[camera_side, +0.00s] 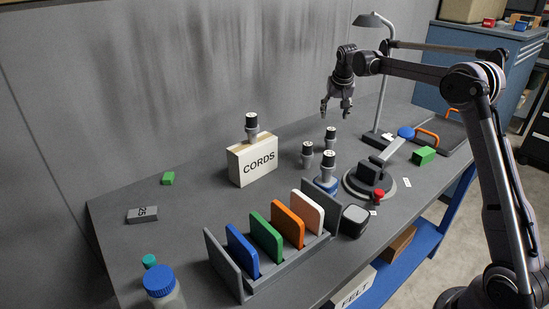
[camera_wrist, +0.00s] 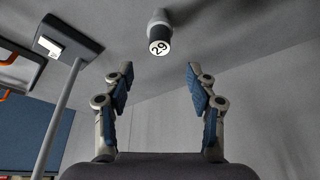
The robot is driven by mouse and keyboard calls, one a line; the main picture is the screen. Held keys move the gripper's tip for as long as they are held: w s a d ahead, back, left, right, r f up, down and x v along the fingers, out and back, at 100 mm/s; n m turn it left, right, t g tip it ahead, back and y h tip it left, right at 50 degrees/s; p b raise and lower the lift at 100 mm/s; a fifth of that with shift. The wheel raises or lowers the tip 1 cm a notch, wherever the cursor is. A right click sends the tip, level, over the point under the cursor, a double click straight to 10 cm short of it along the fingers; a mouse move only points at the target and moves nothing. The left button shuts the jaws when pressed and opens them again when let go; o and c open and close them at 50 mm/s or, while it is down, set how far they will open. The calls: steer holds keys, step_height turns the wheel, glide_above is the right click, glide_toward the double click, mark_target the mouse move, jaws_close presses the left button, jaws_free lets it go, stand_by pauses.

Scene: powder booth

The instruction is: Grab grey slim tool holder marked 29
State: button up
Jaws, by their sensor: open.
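A slim grey tool holder with a black collar and a white end marked 29 (camera_wrist: 159,32) stands at the top middle of the wrist view, beyond my fingertips. In the side view it appears to be the rear holder (camera_side: 331,137), below my gripper, though its mark is too small to read there. My gripper (camera_side: 337,112) is open and empty, pointing down above the back of the table. Its two fingers are spread wide in the wrist view (camera_wrist: 158,82). Similar holders stand nearby (camera_side: 307,155), on a blue block (camera_side: 328,166) and on the CORDS box (camera_side: 252,126).
A lamp (camera_side: 383,75) stands right of my gripper, close to it. A round-based device (camera_side: 369,178) and a rack of coloured plates (camera_side: 270,275) are in front. The grey wall (camera_side: 230,60) is behind. The table's left part is mostly clear.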

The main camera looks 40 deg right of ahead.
mark_target(332, 129)
steer(key=shift+x, duration=4.65)
steer(key=shift+s+f, duration=0.1)
steer(key=shift+s, duration=0.1)
jaws_close()
